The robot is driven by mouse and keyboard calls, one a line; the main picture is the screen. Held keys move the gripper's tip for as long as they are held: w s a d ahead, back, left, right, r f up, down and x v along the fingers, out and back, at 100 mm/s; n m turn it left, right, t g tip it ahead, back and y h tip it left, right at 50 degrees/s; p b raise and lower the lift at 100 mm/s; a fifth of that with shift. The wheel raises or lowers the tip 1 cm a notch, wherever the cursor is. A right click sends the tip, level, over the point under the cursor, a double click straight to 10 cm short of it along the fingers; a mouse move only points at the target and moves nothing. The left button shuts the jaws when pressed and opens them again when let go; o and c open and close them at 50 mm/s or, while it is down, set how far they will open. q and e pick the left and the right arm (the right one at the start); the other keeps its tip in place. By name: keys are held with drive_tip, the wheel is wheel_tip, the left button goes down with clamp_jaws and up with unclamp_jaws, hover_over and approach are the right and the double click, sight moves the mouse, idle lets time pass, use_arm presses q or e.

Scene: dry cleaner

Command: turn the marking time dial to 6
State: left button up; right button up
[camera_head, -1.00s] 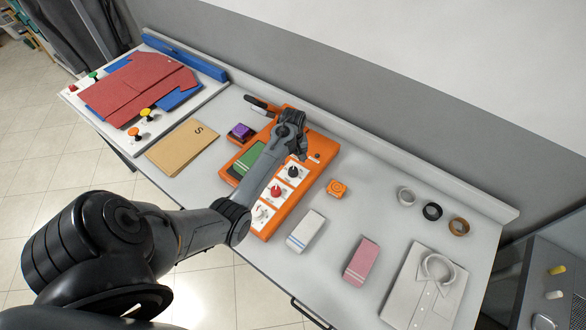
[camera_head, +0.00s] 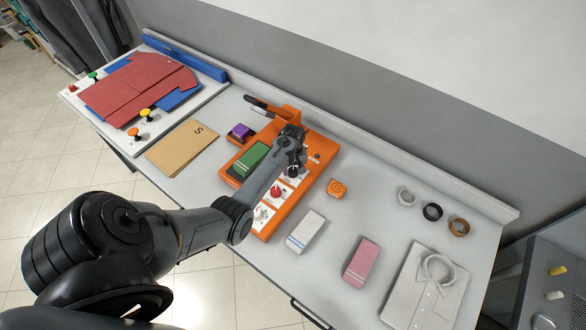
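The orange marking machine (camera_head: 313,178) lies on the table with a row of dials on white plates. The dials are a black one (camera_head: 292,172), a red one (camera_head: 276,191) and a pale one (camera_head: 262,213). Their printed labels are too small to read, so I cannot tell which is marking time. My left gripper (camera_head: 296,164) points down at the black dial and partly covers it. I cannot tell whether its fingers touch the dial or how far apart they are. My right gripper is not in view.
A green block (camera_head: 250,160) lies on the machine's left part. White (camera_head: 306,232) and pink (camera_head: 360,263) blocks, an orange item (camera_head: 337,188) and a folded shirt (camera_head: 422,290) lie to the right. A brown envelope (camera_head: 180,148) lies to the left.

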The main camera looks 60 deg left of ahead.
use_arm(q)
drive_tip(key=c, duration=0.7)
drive_tip(key=shift+c, duration=0.2)
drive_tip(key=shift+r+m+p, duration=0.15)
drive_tip(key=shift+m+p, duration=0.75)
drive_tip(key=shift+m, duration=0.2)
drive_tip(key=m+p, duration=0.2)
drive_tip(key=m, duration=0.1)
drive_tip(key=shift+m, duration=0.3)
drive_tip(key=m+p, duration=0.1)
drive_tip(key=m, duration=0.2)
drive_tip(key=shift+m+p, duration=0.35)
drive_tip(key=shift+m, duration=1.35)
